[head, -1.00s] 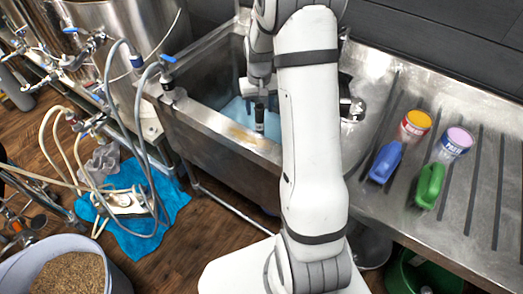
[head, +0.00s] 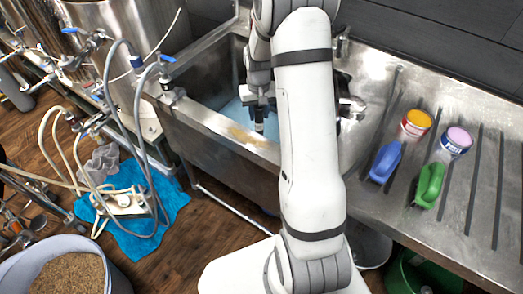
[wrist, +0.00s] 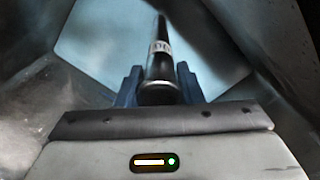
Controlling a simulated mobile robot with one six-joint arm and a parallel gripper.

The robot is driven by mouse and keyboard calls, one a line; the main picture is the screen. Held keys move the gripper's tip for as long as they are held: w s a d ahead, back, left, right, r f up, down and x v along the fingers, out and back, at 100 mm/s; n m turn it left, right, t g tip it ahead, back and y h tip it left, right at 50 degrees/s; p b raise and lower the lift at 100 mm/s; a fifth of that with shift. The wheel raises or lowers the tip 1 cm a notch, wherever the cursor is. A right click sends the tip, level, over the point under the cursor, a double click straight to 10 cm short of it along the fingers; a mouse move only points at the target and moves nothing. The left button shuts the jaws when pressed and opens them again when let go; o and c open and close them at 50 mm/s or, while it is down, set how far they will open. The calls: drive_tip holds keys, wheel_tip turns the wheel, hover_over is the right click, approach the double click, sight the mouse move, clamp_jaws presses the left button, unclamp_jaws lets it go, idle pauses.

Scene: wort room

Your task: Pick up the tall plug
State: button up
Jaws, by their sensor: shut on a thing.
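The tall plug (wrist: 161,62) is a dark, slim, tapered piece with a pale printed band around it. In the wrist view it stands between the two blue fingers of my gripper (wrist: 160,88), which are shut on it. In the head view the dark plug (head: 259,122) shows below my gripper (head: 256,103), inside the steel sink near its front wall. My arm hides part of the sink. I cannot tell whether the plug's lower end touches anything.
The sink (head: 215,122) holds bluish water (head: 236,112). Hoses stand left of the sink.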

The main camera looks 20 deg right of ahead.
clamp_jaws()
drive_tip(key=shift+r, duration=0.1)
drive_tip(key=shift+r, duration=0.45)
wheel_tip(320, 180, up, 44)
drive_tip(key=p, duration=2.2)
drive_tip(key=shift+r, duration=0.15)
